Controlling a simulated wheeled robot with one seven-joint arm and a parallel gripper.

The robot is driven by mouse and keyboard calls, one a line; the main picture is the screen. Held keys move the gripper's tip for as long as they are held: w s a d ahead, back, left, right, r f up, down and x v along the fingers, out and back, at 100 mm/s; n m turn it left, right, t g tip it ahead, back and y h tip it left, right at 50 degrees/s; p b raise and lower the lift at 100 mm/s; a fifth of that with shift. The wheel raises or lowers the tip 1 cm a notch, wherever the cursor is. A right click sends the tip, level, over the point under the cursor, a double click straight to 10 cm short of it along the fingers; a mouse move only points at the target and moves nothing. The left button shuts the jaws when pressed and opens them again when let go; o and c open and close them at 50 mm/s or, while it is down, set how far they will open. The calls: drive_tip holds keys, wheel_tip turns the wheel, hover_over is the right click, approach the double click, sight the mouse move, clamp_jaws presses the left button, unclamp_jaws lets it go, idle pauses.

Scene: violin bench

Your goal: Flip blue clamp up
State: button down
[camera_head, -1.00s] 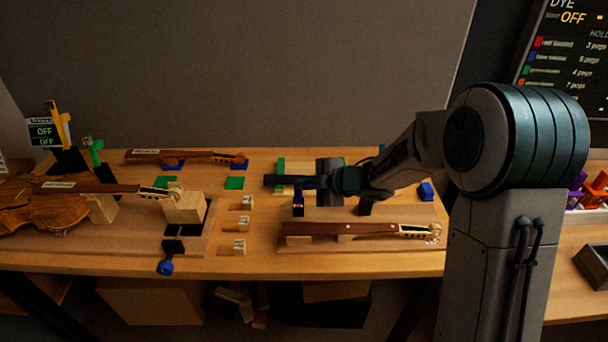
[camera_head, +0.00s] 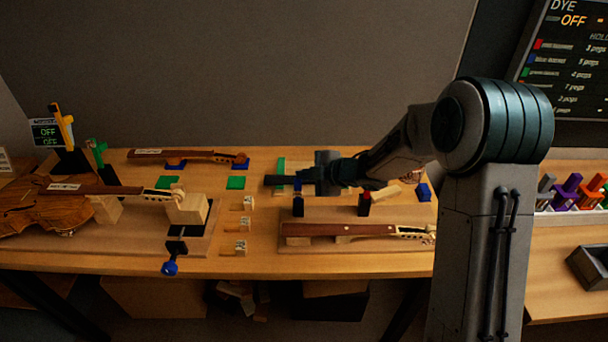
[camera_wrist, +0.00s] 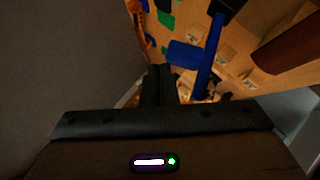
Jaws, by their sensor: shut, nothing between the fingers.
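The blue clamp (camera_head: 298,206) has a dark post standing at the back edge of the right neck board. A blue part of it shows above the post, level with my fingers, and looks upright. In the wrist view its blue bar (camera_wrist: 206,75) runs from a dark end at the top, with a broad blue pad to its left. My gripper (camera_head: 275,180) is shut and empty, pointing left at the clamp's upper part. In the wrist view the dark fingers (camera_wrist: 160,82) are close to the pad; I cannot tell whether they touch.
A violin neck (camera_head: 355,229) lies on the board in front of the clamp. A second dark post (camera_head: 364,205) stands to the right. Another clamp with a blue knob (camera_head: 170,267) hangs at the bench's front edge. Small labelled blocks (camera_head: 241,247) stand left of the board.

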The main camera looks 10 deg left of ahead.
drive_tip(key=shift+r, duration=0.1)
idle(0.3)
drive_tip(key=shift+r+p, duration=0.75)
drive_tip(key=s+d+r+p, duration=0.2)
drive_tip(key=s+d+r, duration=0.1)
drive_tip(key=d+r, duration=0.4)
wheel_tip(320, 180, up, 3)
drive_tip(key=shift+d+r, duration=0.1)
drive_tip(key=shift+d, duration=0.3)
